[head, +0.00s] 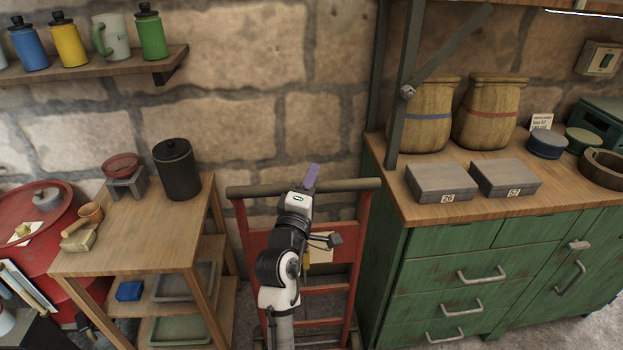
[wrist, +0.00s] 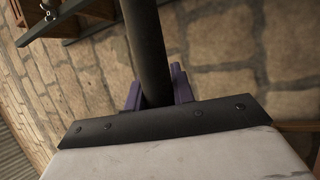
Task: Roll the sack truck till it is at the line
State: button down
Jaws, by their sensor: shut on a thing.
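The red sack truck (head: 348,241) stands upright by the stone wall, between the wooden table and the green cabinet. Its dark crossbar handle (head: 347,185) runs across the top. My gripper (head: 311,178), with purple fingers, is shut on this handle near its middle. In the wrist view the dark bar (wrist: 146,50) passes between the purple fingers (wrist: 157,88). My arm hides part of the truck's frame. The truck's foot is mostly out of sight, and I cannot see the line.
The wooden table (head: 135,245) stands close on the left, with a black canister (head: 177,169) on top. The green cabinet (head: 440,258) stands close on the right, bearing sacks (head: 490,112) and grey boxes (head: 441,183). Little free room shows on either side of the truck.

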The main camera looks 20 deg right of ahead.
jog(key=c, duration=1.2)
grip_release()
jog(key=shift+b+v, duration=1.4)
jog(key=shift+v, duration=5.55)
jog(key=shift+a, duration=0.1)
